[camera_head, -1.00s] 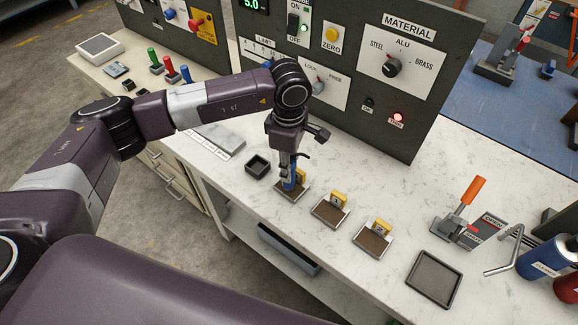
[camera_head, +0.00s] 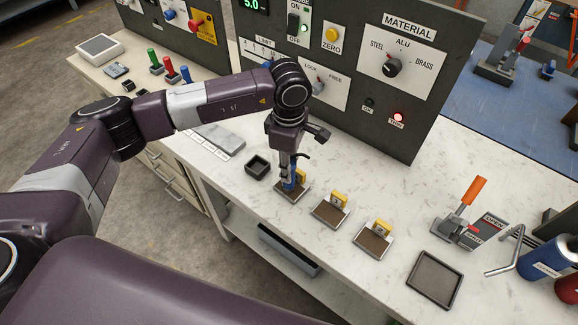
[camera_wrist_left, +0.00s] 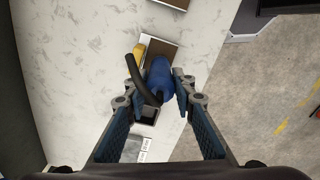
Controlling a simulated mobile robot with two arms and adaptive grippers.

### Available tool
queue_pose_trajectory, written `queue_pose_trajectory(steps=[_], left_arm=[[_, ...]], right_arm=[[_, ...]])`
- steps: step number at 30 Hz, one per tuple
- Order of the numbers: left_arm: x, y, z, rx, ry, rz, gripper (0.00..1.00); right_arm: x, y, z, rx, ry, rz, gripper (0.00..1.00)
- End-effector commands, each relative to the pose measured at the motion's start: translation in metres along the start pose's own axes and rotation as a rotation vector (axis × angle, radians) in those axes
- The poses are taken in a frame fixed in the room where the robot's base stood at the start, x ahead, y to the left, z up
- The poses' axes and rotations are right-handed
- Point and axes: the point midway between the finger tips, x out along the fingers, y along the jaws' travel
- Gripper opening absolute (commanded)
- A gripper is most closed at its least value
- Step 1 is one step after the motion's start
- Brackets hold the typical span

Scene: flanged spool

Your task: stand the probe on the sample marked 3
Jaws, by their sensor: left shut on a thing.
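The probe is a blue cylinder (camera_wrist_left: 161,80) with a black cable, held between the fingers of my left gripper (camera_wrist_left: 157,92). In the head view the probe (camera_head: 289,183) is upright over the leftmost of three brown sample plates (camera_head: 296,196). I cannot tell whether its foot touches that plate. The middle sample (camera_head: 328,214) and the right sample (camera_head: 373,242) are uncovered, each with a yellow tag at its back edge. The numbers on the tags are too small to read. My left gripper (camera_head: 289,174) hides part of the leftmost plate and tag. My right gripper is out of view.
A small dark square tray (camera_head: 257,167) stands left of the samples. A larger empty grey tray (camera_head: 433,279) lies to the right, near an orange-handled clamp (camera_head: 467,200). The dark control panel (camera_head: 350,75) rises behind. White bench surface is clear between samples and panel.

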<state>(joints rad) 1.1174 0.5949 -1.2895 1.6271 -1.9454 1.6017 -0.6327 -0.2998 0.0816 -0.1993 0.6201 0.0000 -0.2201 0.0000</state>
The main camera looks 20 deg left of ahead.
Motion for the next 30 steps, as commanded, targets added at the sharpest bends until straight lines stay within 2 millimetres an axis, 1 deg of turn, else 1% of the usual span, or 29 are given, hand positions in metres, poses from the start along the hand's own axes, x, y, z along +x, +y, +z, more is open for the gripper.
queue_pose_trajectory(steps=[1, 5, 24, 30], left_arm=[[0.002, -0.002, 0.000, 0.001, 0.000, -0.005, 0.00], [-0.002, -0.002, 0.000, 0.001, 0.000, -0.005, 0.00], [-0.055, 0.000, 0.000, 0.001, 0.000, 0.000, 0.00], [-0.069, 0.000, 0.000, 0.000, 0.000, 0.000, 0.00]], right_arm=[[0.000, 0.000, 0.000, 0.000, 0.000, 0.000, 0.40], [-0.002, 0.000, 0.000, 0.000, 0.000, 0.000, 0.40], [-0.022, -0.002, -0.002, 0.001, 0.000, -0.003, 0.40], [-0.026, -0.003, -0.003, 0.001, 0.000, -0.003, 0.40]])
